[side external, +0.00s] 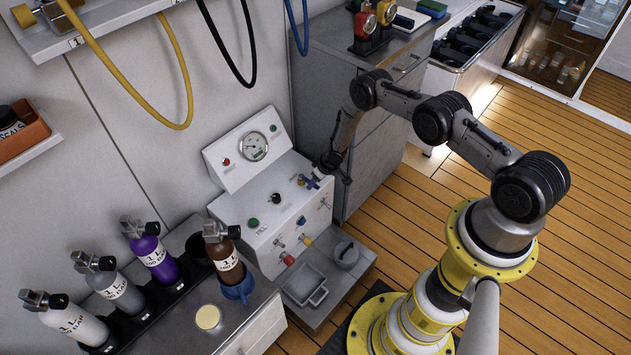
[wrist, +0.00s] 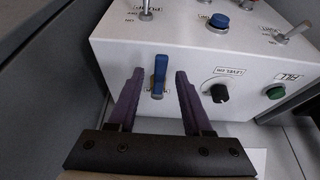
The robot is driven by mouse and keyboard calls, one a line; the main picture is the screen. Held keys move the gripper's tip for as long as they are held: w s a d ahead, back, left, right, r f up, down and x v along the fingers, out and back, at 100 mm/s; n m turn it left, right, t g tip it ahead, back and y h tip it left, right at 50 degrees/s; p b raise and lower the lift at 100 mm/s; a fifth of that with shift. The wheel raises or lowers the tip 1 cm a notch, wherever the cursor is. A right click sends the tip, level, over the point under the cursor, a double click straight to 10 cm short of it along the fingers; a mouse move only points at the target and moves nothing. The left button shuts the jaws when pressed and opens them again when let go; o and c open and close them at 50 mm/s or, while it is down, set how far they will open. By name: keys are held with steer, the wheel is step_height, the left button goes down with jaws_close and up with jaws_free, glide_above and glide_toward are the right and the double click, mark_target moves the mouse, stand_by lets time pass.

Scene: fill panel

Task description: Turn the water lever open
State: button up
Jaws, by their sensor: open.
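A blue lever (wrist: 159,76) stands on the white panel, pointing up in the wrist view. The label at its foot is partly hidden, so I cannot read it as water. It also shows in the side view as a small blue handle (side external: 313,183) near the panel's far right corner. My gripper (wrist: 160,80) is open, with one purple finger on each side of the lever. Gaps show between the lever and both fingers. In the side view my gripper (side external: 328,168) is at the lever and covers part of that corner.
The panel (side external: 240,205) also bears a black knob (wrist: 219,92), a green button (wrist: 275,92), a blue button (wrist: 219,21) and metal toggles (wrist: 146,10). A gauge (side external: 253,146) is on its upright back. A grey cabinet (side external: 375,150) stands close behind my gripper.

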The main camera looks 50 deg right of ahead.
steer(key=shift+f, duration=0.15)
jaws_close()
stand_by(1.4)
